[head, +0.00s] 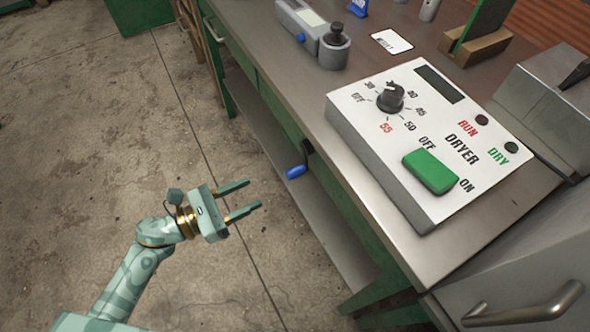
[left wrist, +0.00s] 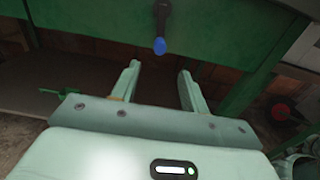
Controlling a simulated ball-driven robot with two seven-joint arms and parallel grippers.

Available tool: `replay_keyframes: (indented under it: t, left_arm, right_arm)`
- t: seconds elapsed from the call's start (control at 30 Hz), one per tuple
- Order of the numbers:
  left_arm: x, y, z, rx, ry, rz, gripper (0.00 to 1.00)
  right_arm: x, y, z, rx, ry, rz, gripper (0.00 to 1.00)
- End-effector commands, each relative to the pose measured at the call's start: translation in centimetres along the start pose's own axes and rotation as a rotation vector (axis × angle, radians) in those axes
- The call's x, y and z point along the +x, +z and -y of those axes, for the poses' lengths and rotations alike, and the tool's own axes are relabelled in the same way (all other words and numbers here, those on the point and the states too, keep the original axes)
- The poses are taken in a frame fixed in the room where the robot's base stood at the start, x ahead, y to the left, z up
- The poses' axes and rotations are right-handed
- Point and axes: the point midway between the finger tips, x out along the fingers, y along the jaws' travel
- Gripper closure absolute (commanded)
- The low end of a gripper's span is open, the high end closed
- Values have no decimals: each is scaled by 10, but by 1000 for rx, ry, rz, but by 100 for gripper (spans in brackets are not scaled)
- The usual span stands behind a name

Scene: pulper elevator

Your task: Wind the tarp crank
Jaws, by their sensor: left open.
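The crank is on the front edge of the bench, with a dark arm and a blue handle (head: 295,172) that sticks out from the green front. In the left wrist view the crank's blue handle (left wrist: 160,46) hangs below its dark arm, ahead of the fingers and roughly between them. My left gripper (head: 253,195) is open and empty, to the left of the handle and apart from it. Its two fingers also show in the left wrist view (left wrist: 160,80). My right gripper is not seen. No tarp can be made out.
A dryer control box (head: 385,190) with a dial and green switch stands on the steel bench (head: 290,75). A grey instrument (head: 305,25) and a white card (head: 391,41) lie farther back. A lower shelf (head: 320,220) runs under the bench. The concrete floor at left is clear.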

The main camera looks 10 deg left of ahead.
Motion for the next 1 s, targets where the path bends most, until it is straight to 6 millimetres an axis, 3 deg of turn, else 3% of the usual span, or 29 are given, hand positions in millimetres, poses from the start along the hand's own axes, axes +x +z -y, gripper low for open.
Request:
replay_keyframes:
  t: [0.3, 0.5, 0.93, 1.0]
  left_arm:
    - [82, -2, 0, -5, 3, 2, 55]
    - [115, -2, 0, -7, 3, 1, 55]
    - [126, -1, 0, -5, 3, -1, 55]
    - [126, -1, 0, -5, 3, -1, 75]
  right_arm:
    - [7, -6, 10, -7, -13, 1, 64]
    - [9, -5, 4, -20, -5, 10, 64]
    - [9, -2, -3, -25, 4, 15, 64]
    - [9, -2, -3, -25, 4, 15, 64]
